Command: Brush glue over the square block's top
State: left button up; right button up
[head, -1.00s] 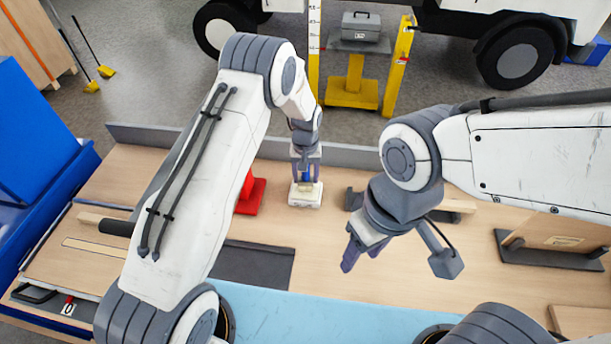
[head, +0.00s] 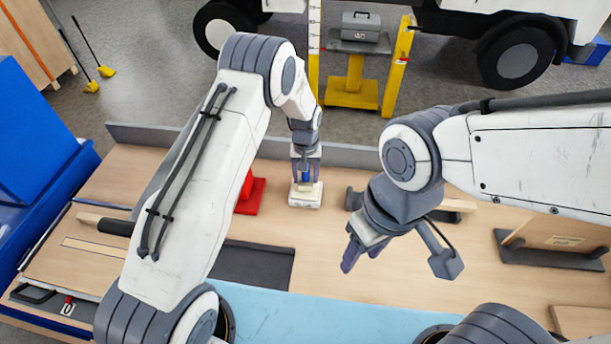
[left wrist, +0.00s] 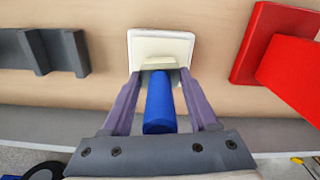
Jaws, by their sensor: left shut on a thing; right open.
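The square block (head: 305,202) is white with a paler cream top. It sits on the bench near the back ledge, and its top shows in the left wrist view (left wrist: 185,45). My left gripper (head: 306,178) is above it, shut on a brush with a thick blue handle (left wrist: 160,103). The brush's wide cream head (left wrist: 158,62) points down over the block's top and seems to touch it; the exact contact is hard to see. My right gripper (head: 362,252) is open and empty, above the bench to the right.
A red object (head: 251,194) stands close left of the block. A dark grey holder (head: 355,199) is to its right, partly behind my right arm. A dark mat (head: 255,265) lies in front. A wooden-handled tool (head: 105,224) lies at left. Bare wood surrounds the block's front.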

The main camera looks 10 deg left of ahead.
pick_arm(q)
jog(key=shift+r+p, duration=2.15)
jog(key=shift+r, duration=1.35)
jog(key=shift+f, duration=0.1)
jog(key=shift+s+a+f+b, duration=0.25)
jog(key=shift+b, duration=0.1)
jog(key=shift+m, duration=0.9)
jog(key=s+a+f+b, duration=0.2)
jog(key=s+a+b, duration=0.1)
jog(key=s, duration=0.1)
jog(key=s+a+f+b, duration=0.3)
jog(key=s, duration=0.2)
jog(key=s+a+f+b, duration=0.2)
jog(key=s+b, duration=0.1)
jog(key=s, duration=0.2)
jog(key=shift+a+f+b, duration=0.35)
jog(key=shift+a+f, duration=0.05)
jog(key=shift+s+a, duration=0.1)
jog(key=shift+s, duration=0.35)
